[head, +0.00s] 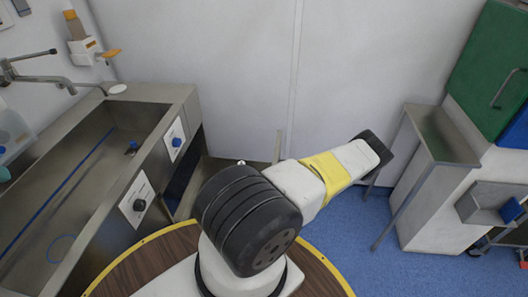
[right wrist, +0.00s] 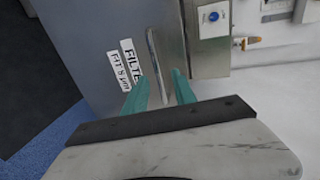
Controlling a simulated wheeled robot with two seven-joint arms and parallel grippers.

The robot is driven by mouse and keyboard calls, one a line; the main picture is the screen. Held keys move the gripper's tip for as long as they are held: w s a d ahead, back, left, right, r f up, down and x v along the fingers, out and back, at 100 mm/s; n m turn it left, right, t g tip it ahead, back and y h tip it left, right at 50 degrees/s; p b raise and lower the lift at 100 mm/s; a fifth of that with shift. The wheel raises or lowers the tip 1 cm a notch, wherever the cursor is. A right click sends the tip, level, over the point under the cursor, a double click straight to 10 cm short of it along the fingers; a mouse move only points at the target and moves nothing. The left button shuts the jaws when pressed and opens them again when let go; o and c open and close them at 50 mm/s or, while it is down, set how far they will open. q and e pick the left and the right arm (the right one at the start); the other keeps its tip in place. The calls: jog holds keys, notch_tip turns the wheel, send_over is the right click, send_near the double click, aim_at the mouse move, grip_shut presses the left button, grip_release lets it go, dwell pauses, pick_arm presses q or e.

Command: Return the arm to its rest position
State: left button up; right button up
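My right gripper (right wrist: 160,76) shows in the right wrist view as two teal fingers standing apart, with nothing held between them. Behind the fingers is a grey metal cabinet front with a long upright handle; I cannot tell how far it is from the fingertips. In the head view one of my arms rises from the bottom centre and bends to the right, with black joints and a yellow band. No gripper fingers show there. My left gripper is not in view.
A metal sink trough (head: 62,185) with control knobs stands at left. A wood-patterned round surface with a yellow rim (head: 152,240) is below my arm. A steel side table (head: 440,138) and a green cabinet (head: 492,75) stand at right. Blue floor (head: 345,235) lies open between.

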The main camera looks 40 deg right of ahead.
jog(key=shift+v, duration=1.25)
